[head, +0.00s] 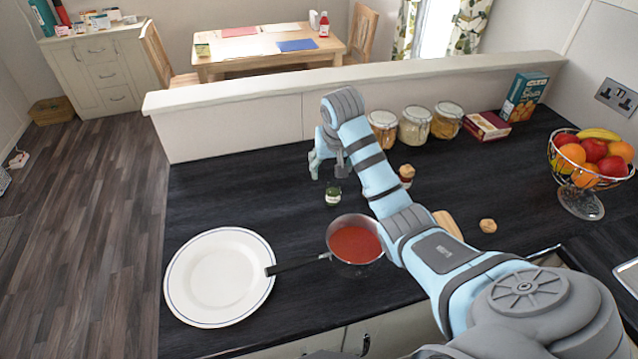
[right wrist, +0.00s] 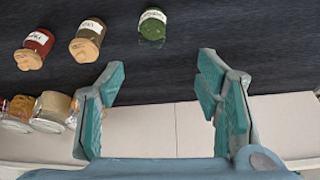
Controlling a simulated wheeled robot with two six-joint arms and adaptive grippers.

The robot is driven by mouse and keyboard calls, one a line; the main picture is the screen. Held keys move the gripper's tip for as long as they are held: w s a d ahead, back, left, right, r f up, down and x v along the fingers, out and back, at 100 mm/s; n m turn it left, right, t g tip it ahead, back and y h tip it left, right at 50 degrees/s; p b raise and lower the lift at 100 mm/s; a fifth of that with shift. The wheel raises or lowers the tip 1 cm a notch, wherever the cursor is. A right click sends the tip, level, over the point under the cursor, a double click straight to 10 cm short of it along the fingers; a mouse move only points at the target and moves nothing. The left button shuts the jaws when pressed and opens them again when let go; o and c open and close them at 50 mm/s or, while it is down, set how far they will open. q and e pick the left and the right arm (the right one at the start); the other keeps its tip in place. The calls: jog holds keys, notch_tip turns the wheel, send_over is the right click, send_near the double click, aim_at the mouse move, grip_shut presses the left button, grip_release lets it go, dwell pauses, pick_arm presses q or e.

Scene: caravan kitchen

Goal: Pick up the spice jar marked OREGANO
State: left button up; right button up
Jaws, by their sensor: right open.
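A small green jar (head: 333,196) with a white label stands on the dark worktop, just in front of my right gripper (head: 328,164). It shows at the top middle of the right wrist view (right wrist: 152,26); its lettering is too small to read surely. My right gripper (right wrist: 160,75) is open and empty, with the green jar beyond its fingertips and apart from them. Two other labelled jars with cork lids, one red (right wrist: 38,42) and one brownish (right wrist: 88,40), stand to the left in that view. My left gripper is not in view.
A saucepan of red sauce (head: 355,246) and a white plate (head: 220,276) stand nearer. Large glass jars (head: 414,127) line the low partition (head: 230,125) behind. A fruit bowl (head: 580,200) stands at right. The worktop left of the green jar is clear.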

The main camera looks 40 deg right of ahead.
aim_at(333, 191)
jog(key=f, duration=0.2)
jog(key=d+f, duration=0.1)
jog(key=f, duration=0.4)
jog(key=shift+w+d+f+b, duration=0.15)
jog(key=shift+w+d+b, duration=0.15)
jog(key=shift+d+b, duration=0.05)
jog(key=b+x, duration=0.1)
jog(key=x, duration=0.5)
jog(key=shift+w, duration=0.1)
jog(key=shift+s+r, duration=0.2)
jog(key=shift+r, duration=0.05)
jog(key=c, duration=0.3)
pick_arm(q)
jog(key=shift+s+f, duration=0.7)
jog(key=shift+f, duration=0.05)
pick_arm(e)
jog(key=shift+a, duration=0.1)
jog(key=c, duration=1)
